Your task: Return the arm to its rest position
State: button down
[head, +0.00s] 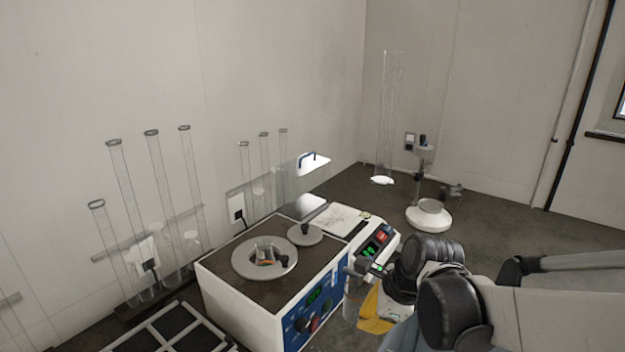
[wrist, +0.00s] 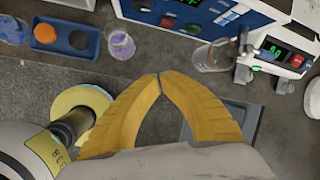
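My gripper (wrist: 160,77) has two yellow ribbed fingers. Their tips meet in the wrist view, and the gap between them nearer the palm is empty. Below the tips is the grey work surface, and nothing is held. In the head view a yellow part of my gripper (head: 376,314) shows at the lower right, in front of the white-and-blue machine. My arm's dark joints and grey links hide the rest. The arm reaches in from the right edge, bent, with the gripper low.
The white-and-blue machine (head: 240,297) has a round opening on top. A glass beaker (wrist: 211,56) stands near a keypad device (wrist: 284,55). A blue tray (wrist: 67,38) and a cup with purple contents (wrist: 121,44) are at the upper left. A yellow round object (wrist: 82,103) lies left of the fingers.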

jog(key=s+d+r+n+t+h, duration=0.1)
jog(key=s+d+r+n, duration=0.2)
jog(key=s+n, duration=0.3)
jog(key=s+d+r+n+t+h, duration=0.2)
jog(key=s+n, duration=0.5)
jog(key=n, duration=0.7)
notch_tip(320, 180, up, 2)
jog(key=shift+s+d+r, duration=0.1)
jog(key=shift+s+d, duration=0.2)
jog(key=shift+d, duration=0.6)
